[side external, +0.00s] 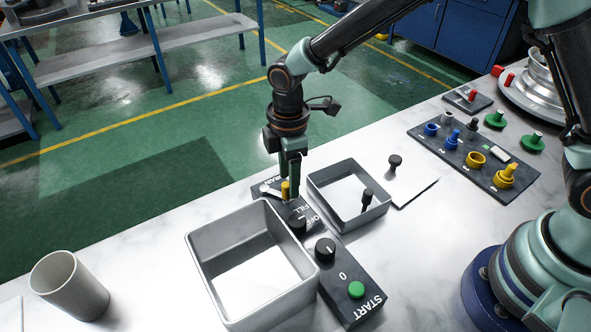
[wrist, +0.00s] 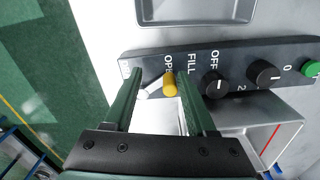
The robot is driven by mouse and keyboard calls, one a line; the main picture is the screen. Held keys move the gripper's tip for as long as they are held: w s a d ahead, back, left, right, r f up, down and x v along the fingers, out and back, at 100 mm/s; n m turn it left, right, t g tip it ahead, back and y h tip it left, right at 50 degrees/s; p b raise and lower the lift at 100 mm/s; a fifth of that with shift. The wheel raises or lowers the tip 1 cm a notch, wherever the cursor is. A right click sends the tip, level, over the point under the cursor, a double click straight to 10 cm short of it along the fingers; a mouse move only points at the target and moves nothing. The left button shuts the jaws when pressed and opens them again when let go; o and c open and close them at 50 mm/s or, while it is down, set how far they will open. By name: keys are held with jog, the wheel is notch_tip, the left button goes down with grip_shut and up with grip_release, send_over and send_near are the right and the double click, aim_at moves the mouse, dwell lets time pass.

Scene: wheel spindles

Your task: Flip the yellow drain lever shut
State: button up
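The drain lever has a yellow grip (side external: 285,190) and a pale metal arm, and sits at the far end of the dark control panel (side external: 340,262). In the wrist view the yellow grip (wrist: 170,86) stands below the label starting "OP", near the right finger. My gripper (side external: 291,168) is over that end of the panel, pointing down. In the wrist view my gripper (wrist: 160,78) is open, its two green fingers apart, with the yellow grip in view between them. I cannot tell whether a finger touches it. The lever's base is partly hidden.
Black knobs (side external: 326,249) and a green button (side external: 356,289) are on the same panel. A large grey bin (side external: 212,262) and a smaller one (side external: 320,186) flank it. A grey cup (side external: 70,285) stands at left. A plug-and-socket board (side external: 470,152) lies at right.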

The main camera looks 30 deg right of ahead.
jog(key=shift+w+d+n, duration=0.15)
jog(key=shift+w+n, duration=0.15)
jog(key=shift+n, duration=0.3)
jog(key=shift+w+r+n, duration=0.15)
jog(key=shift+r+n, duration=0.15)
notch_tip(320, 180, up, 12)
jog(key=s+d+r+m+t, duration=0.2)
jog(key=s+d+r+m, duration=0.1)
jog(key=d+m, duration=0.4)
jog(key=s+d+r+m+t, duration=0.2)
jog(key=s+d+r+m, duration=0.2)
jog(key=d, duration=0.7)
jog(key=shift+s+m, duration=1)
jog(key=shift+m, duration=0.6)
